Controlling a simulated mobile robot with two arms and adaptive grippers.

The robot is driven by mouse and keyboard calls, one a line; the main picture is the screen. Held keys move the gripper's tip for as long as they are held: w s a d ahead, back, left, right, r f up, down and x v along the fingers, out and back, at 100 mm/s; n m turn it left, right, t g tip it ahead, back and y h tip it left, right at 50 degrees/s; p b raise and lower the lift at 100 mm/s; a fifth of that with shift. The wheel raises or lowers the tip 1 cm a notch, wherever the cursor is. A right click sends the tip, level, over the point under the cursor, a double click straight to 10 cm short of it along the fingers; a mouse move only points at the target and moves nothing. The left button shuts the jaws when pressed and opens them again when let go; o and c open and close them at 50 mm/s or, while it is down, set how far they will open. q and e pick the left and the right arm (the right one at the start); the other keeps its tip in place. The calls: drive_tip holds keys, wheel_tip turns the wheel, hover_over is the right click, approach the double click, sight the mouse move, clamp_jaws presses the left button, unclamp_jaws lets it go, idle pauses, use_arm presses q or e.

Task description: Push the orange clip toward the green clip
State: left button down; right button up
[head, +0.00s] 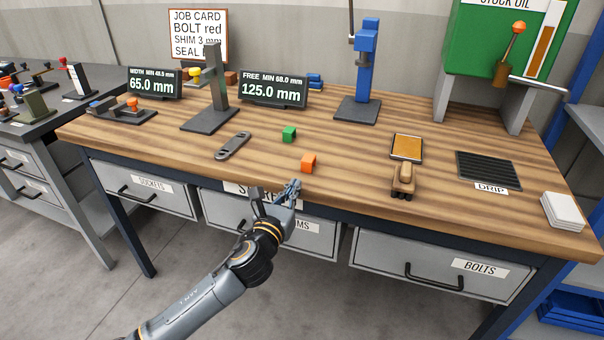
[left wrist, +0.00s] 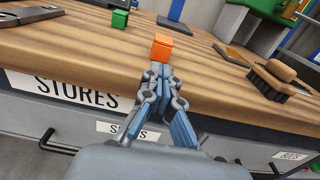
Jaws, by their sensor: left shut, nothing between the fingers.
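The orange clip (head: 308,163) looks like a small orange block on the wooden bench near its front edge. The green clip (head: 289,134), a small green block, sits behind it and slightly left, with bare wood between them. My left gripper (head: 292,187) is shut and empty at the front edge of the bench, just in front of the orange clip. In the left wrist view the orange clip (left wrist: 161,46) is straight ahead of the closed fingertips (left wrist: 154,70); I cannot tell whether they touch. The green clip (left wrist: 119,20) shows farther off to the left. My right gripper is not in view.
A grey flat link (head: 233,146) lies left of the clips. A wooden brush (head: 403,180) and an orange-topped pad (head: 407,147) lie to the right. Gauge stands and two displays (head: 273,90) stand behind. Drawers (head: 440,268) are below the bench edge.

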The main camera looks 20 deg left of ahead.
sight(305, 168)
use_arm(q)
drive_tip(key=w, duration=0.6)
drive_tip(key=shift+d, duration=0.15)
drive_tip(key=shift+s, duration=0.1)
drive_tip(key=shift+w+r, duration=0.1)
drive_tip(key=shift+w, duration=1.5)
drive_tip(key=shift+s, duration=0.1)
